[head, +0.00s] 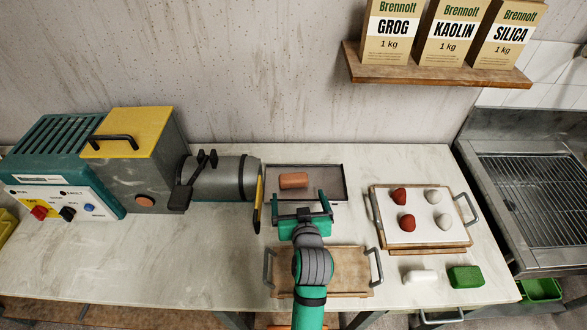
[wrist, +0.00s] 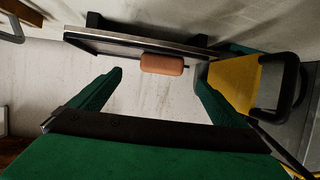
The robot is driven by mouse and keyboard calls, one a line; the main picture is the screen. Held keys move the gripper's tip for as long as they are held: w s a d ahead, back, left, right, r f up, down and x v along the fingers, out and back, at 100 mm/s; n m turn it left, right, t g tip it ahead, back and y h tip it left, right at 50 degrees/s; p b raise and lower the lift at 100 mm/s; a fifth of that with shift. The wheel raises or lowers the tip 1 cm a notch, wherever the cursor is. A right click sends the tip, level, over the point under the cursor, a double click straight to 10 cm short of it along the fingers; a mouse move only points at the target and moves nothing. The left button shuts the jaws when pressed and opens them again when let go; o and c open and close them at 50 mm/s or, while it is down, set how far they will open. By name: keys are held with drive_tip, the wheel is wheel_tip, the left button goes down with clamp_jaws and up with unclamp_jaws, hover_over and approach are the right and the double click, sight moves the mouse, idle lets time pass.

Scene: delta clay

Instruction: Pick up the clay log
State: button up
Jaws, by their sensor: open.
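The clay log (head: 294,180) is a short orange-brown cylinder. It lies on its side on a dark metal tray (head: 325,184) at the back of the worktop, right of the machine's barrel. In the wrist view the log (wrist: 162,64) shows beyond the fingers, at the edge of the tray (wrist: 140,44), between the two finger lines. My gripper (head: 303,197) is open and empty, with its fingers over the tray's front side, just short of the log. In the wrist view my gripper (wrist: 160,80) has its fingers wide apart.
A grey barrel machine (head: 222,178) with a yellow edge plate (head: 258,202) stands close left of the tray. A wooden tray (head: 345,283) is below my arm. A white-lined board (head: 418,238) with red and white lumps is at right, near a green block (head: 466,277).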

sight(294, 183)
drive_tip(key=x, duration=0.4)
drive_tip(key=shift+w, duration=0.4)
drive_tip(key=shift+a+x, duration=0.15)
drive_tip(key=shift+x, duration=1.45)
drive_tip(key=shift+a+x, duration=0.1)
drive_tip(key=shift+x, duration=1.5)
drive_tip(key=c, duration=1.4)
drive_tip(key=shift+o, duration=0.2)
drive_tip(key=shift+r, duration=0.1)
